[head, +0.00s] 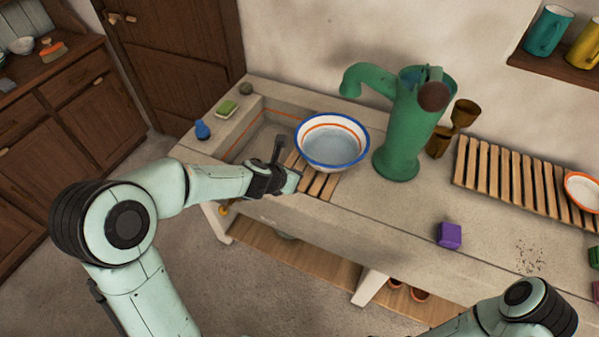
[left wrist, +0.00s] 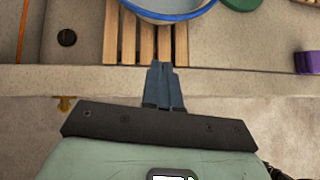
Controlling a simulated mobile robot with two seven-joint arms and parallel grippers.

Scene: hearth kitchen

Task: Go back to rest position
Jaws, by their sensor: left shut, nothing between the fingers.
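My left gripper (head: 296,176) reaches in from the left to the front edge of the stone counter. It is shut and empty, with its fingers together in the left wrist view (left wrist: 163,70). Its fingertips are over the near end of a small wooden slatted rack (head: 322,186), apart from the bowl. A white bowl with a blue rim (head: 333,143) sits on that rack, just beyond the gripper. Of my right arm (head: 525,295), only a part shows at the lower right in the head view; its gripper is not visible.
A green pump (head: 400,130) stands right of the bowl. A purple block (head: 449,235) lies near the counter's front edge. A larger slatted rack (head: 510,178) lies at the right. Floor is open in front.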

